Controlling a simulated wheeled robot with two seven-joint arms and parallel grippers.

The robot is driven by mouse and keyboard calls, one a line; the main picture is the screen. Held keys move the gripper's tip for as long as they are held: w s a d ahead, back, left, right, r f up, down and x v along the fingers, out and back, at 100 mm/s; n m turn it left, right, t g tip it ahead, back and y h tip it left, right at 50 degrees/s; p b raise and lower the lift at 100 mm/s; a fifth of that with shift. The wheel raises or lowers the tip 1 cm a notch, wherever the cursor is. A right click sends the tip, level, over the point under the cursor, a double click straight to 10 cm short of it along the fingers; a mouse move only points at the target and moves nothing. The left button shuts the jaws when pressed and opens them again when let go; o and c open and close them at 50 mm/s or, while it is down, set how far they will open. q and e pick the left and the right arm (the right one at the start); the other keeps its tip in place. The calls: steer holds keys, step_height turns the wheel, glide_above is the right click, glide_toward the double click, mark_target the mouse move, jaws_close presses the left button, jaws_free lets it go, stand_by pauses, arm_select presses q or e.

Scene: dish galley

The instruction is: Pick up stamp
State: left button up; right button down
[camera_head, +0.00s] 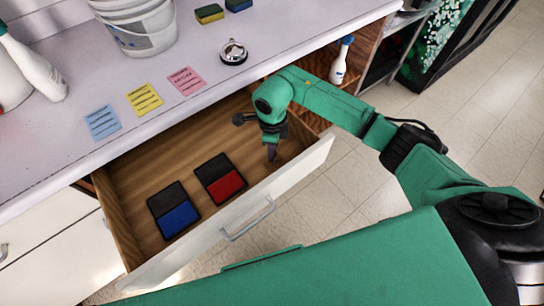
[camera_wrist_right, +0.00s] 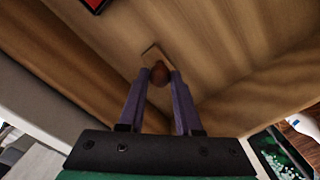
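The stamp (camera_wrist_right: 159,73) has a round brown knob and a light wooden base. It is over the drawer floor in the right wrist view. My right gripper (camera_wrist_right: 159,76) has its two purple fingers on either side of the knob, close to it. I cannot tell whether they press on it. In the head view my right gripper (camera_head: 272,153) reaches down into the right end of the open drawer (camera_head: 145,180), and the stamp cannot be made out there. My left gripper is not in view.
A blue-and-black pad (camera_head: 174,210) and a red-and-black pad (camera_head: 220,179) lie in the drawer, left of the gripper. The drawer's front wall (camera_head: 225,225) and the counter edge bound the opening. A bell (camera_head: 233,52), sticky notes (camera_head: 145,99) and a bucket (camera_head: 140,25) are on the counter.

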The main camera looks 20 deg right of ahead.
steer(key=shift+r, duration=0.15)
steer(key=shift+w+r, duration=0.1)
steer(key=shift+r, duration=0.3)
step_height(320, 180, up, 19)
steer(key=b, duration=0.1)
steer(key=shift+b, duration=0.3)
